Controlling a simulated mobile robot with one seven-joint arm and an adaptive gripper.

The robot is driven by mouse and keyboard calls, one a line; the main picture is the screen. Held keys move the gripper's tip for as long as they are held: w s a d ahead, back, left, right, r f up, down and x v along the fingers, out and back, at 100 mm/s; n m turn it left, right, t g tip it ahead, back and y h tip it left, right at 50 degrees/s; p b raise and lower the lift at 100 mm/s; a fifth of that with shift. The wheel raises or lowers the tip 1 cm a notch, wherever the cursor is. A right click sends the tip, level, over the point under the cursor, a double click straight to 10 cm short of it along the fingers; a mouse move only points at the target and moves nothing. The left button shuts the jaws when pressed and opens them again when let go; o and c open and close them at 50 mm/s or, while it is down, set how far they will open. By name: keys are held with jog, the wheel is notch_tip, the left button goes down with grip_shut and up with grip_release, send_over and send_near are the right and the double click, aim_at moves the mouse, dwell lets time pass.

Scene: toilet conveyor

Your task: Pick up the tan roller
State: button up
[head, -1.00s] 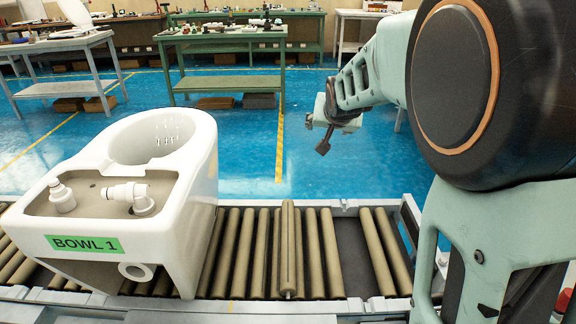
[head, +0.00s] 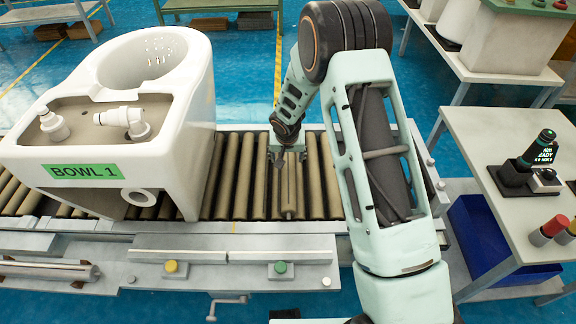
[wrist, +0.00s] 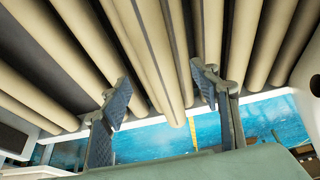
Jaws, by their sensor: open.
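The tan roller (head: 289,195) lies lengthwise on top of the conveyor's fixed rollers, to the right of the white toilet bowl. Its far part is hidden by my gripper in the head view. My gripper (head: 286,153) is low over the far part of the roller, pointing down. In the wrist view my gripper (wrist: 162,93) is open, with one finger on each side of the tan roller (wrist: 152,50). The roller's end shows just past the fingertips. I cannot tell whether either finger touches it.
The white toilet bowl (head: 180,160), labelled BOWL 1, stands on the conveyor to the left. Similar tan fixed rollers (head: 231,175) lie under and beside the loose one. The conveyor's front rail (head: 225,227) runs along the near side. A side table (head: 490,150) stands at right.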

aim_at(288, 162)
jog(key=b+x, duration=0.1)
jog(key=x, duration=0.5)
jog(key=shift+d+f, duration=0.15)
jog(key=shift+f, duration=0.2)
grip_shut()
jog(key=shift+w+r, duration=0.15)
jog(key=shift+r, duration=0.05)
